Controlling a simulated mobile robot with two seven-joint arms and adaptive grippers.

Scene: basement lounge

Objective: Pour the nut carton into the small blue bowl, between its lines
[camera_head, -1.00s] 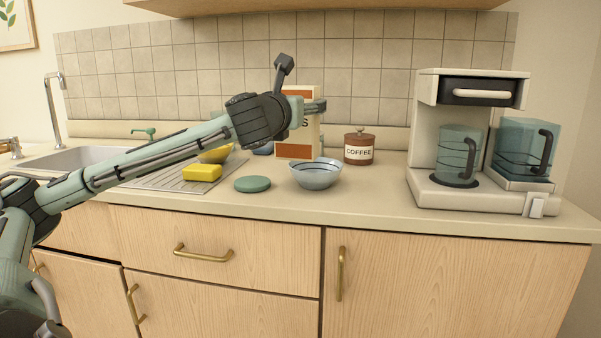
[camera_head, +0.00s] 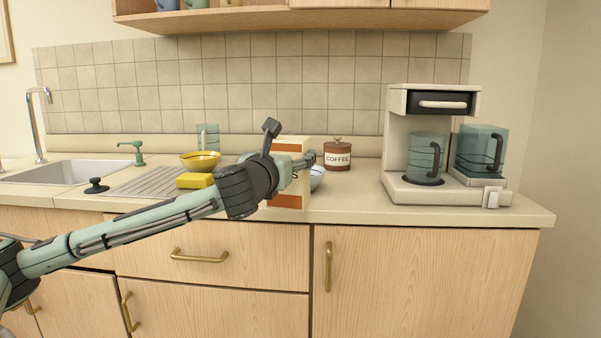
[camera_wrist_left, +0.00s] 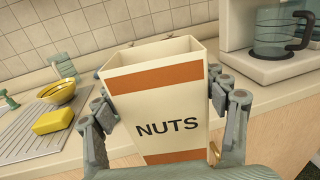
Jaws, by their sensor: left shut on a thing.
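The nut carton (camera_head: 290,201) is cream with orange bands. In the left wrist view the carton (camera_wrist_left: 165,110) reads NUTS, is upright and open at the top; its contents do not show. My left gripper (camera_head: 290,168) is shut on the carton, with a finger on each side of it in the left wrist view (camera_wrist_left: 164,108). The small blue bowl (camera_head: 318,178) stands on the counter behind the carton and gripper in the head view. Only its right edge shows, so its lines and inside are hidden. My right gripper is not in view.
A brown COFFEE jar (camera_head: 338,155) stands behind the bowl. A coffee maker (camera_head: 402,143) with glass jugs is on the right. A yellow sponge (camera_head: 195,181) and yellow bowl (camera_head: 200,160) are by the sink (camera_head: 70,172). The counter between jar and coffee maker is clear.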

